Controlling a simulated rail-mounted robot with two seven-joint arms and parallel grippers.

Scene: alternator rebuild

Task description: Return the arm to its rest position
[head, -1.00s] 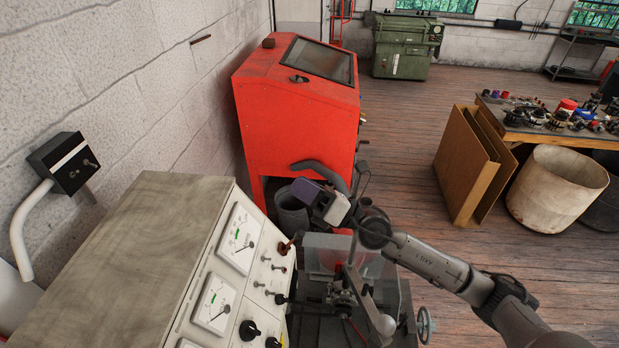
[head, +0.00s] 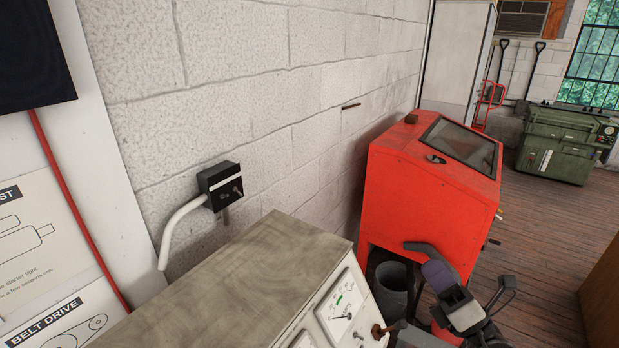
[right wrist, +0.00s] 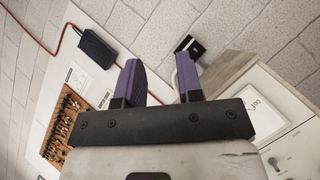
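My right gripper (head: 440,276) shows at the lower right of the head view, with purple fingers. It is held in front of the lower part of the red cabinet, to the right of the gauge bench. In the right wrist view, its two purple fingers (right wrist: 160,72) stand apart with nothing between them. Most of the right arm is outside the head view. My left gripper is in neither view.
The bench with dial gauges (head: 270,272) stands close at the bottom. Behind it are a block wall (head: 290,100) and a black switch box (head: 221,186). The red cabinet (head: 425,185) and a grey bin (head: 392,290) are near the gripper. Wooden floor (head: 545,225) lies clear at right.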

